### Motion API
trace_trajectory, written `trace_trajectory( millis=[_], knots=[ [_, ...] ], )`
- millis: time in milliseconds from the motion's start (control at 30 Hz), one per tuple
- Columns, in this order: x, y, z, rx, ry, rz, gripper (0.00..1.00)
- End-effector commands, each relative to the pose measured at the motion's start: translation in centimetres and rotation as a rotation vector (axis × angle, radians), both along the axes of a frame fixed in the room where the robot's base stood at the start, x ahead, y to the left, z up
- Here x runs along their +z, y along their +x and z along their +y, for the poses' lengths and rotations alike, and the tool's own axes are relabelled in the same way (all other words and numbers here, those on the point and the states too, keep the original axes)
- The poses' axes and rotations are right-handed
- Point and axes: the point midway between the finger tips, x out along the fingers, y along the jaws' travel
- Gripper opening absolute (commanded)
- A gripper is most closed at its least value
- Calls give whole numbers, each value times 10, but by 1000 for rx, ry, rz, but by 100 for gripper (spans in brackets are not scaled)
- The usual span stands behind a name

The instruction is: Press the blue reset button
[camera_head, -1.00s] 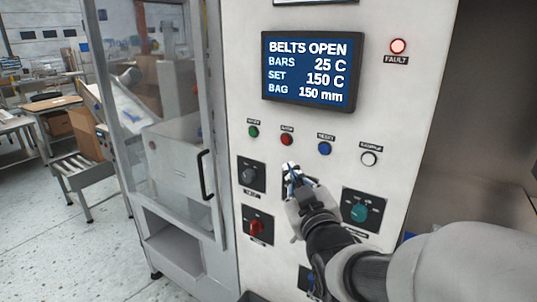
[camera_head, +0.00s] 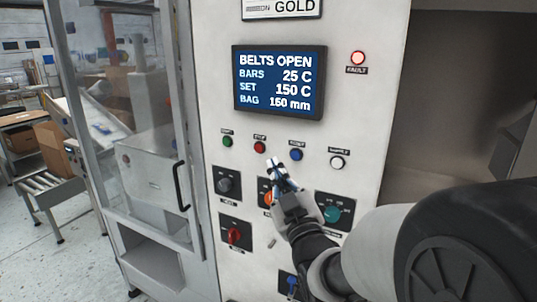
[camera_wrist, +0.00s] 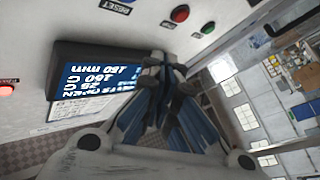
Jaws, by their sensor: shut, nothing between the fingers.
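The blue button (camera_head: 296,155) sits on the white machine panel, third from left in a row of small buttons, with a label above it. In the wrist view a RESET label (camera_wrist: 119,7) shows at the top edge, and the blue button is mostly cut off there. My gripper (camera_head: 273,164) is shut and empty, just left of and slightly below the blue button in the head view. Its fingers also show in the wrist view (camera_wrist: 165,68). They appear apart from the button, though the exact gap to the panel cannot be told.
The red button (camera_head: 260,147) and green button (camera_head: 227,142) are to the left, the white button (camera_head: 337,162) to the right. Below are a black knob (camera_head: 226,184), a partly covered orange knob (camera_head: 267,198), a teal knob (camera_head: 332,214) and a red switch (camera_head: 233,236). The FAULT lamp (camera_head: 358,58) glows.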

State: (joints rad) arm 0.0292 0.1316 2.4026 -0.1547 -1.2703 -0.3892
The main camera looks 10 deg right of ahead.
Motion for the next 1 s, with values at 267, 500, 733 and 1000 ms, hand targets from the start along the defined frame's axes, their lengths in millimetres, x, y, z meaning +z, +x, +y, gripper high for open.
trace_trajectory(
  millis=[267,500,733,1000],
  knots=[
    [2,33,-26,-3,0,2,0],
    [-1,52,-39,-1,0,0,0],
    [-1,57,-42,0,1,1,0],
    [0,57,-42,0,1,1,0]
  ],
)
